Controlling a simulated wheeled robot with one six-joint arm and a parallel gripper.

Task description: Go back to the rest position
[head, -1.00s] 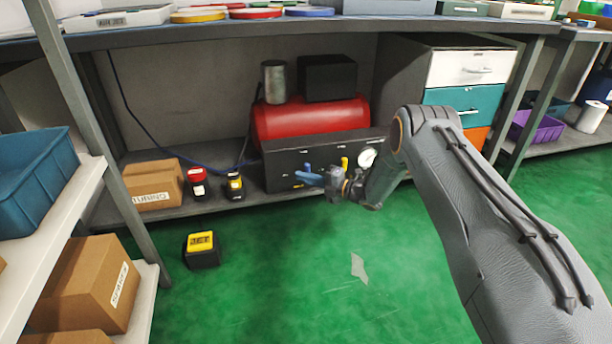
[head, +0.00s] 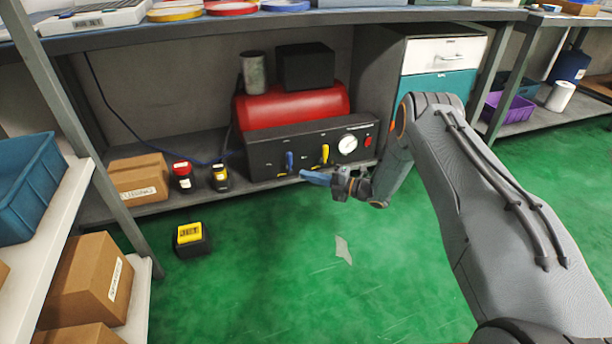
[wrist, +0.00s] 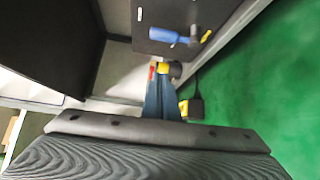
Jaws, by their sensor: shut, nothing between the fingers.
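My gripper (head: 308,176) has blue fingers, which are together and empty. In the head view it hangs at the lower edge of the black control panel (head: 262,152), in front of the shelf. Its fingers also show in the wrist view (wrist: 162,98), pointing away from the wrist. The panel carries an upright blue lever (head: 290,161), a yellow lever (head: 325,154), a round gauge (head: 348,145) and a red button. The blue lever also shows in the wrist view (wrist: 168,36), apart from the fingers.
A red tank (head: 290,105) stands behind the panel. A cardboard box (head: 138,180) and two small red-topped and yellow-topped items sit on the shelf's left. A yellow-topped black box (head: 190,239) is on the floor. A rack stands at left. The green floor in front is mostly clear.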

